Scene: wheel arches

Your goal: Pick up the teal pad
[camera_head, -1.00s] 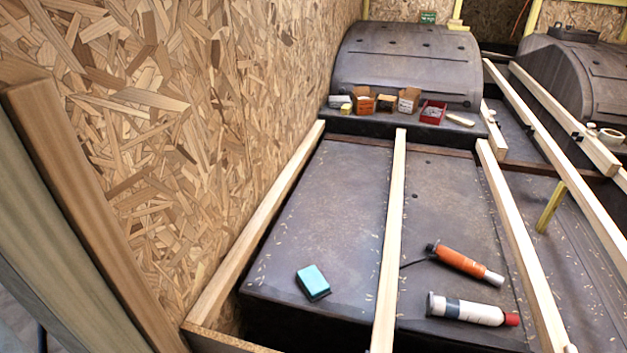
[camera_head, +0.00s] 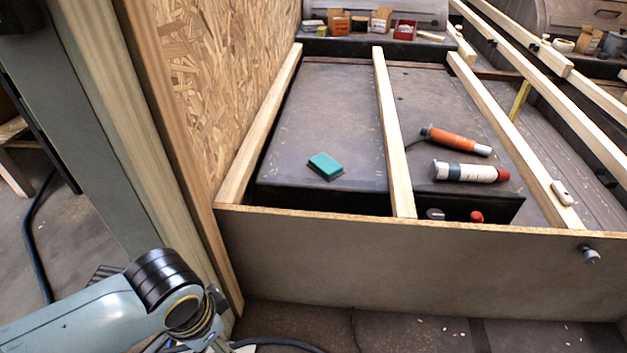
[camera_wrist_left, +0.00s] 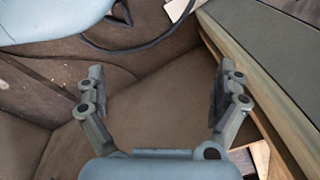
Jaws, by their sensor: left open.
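The teal pad (camera_head: 325,166) lies flat on the dark panel (camera_head: 330,110) between two pale wooden battens in the head view. It is beyond the low front board. My left arm comes in at the lower left of the head view, outside the board, and its gripper is mostly cut off at the bottom edge. In the left wrist view my left gripper (camera_wrist_left: 157,95) is open and empty, its two fingers wide apart over brown floor. The pad does not show in the wrist view. My right gripper is not in view.
A front board (camera_head: 420,260) and a wooden post (camera_head: 150,150) stand between my left arm and the panel. An orange tool (camera_head: 455,141) and a white cartridge (camera_head: 465,172) lie right of the middle batten (camera_head: 393,130). Small boxes stand at the back.

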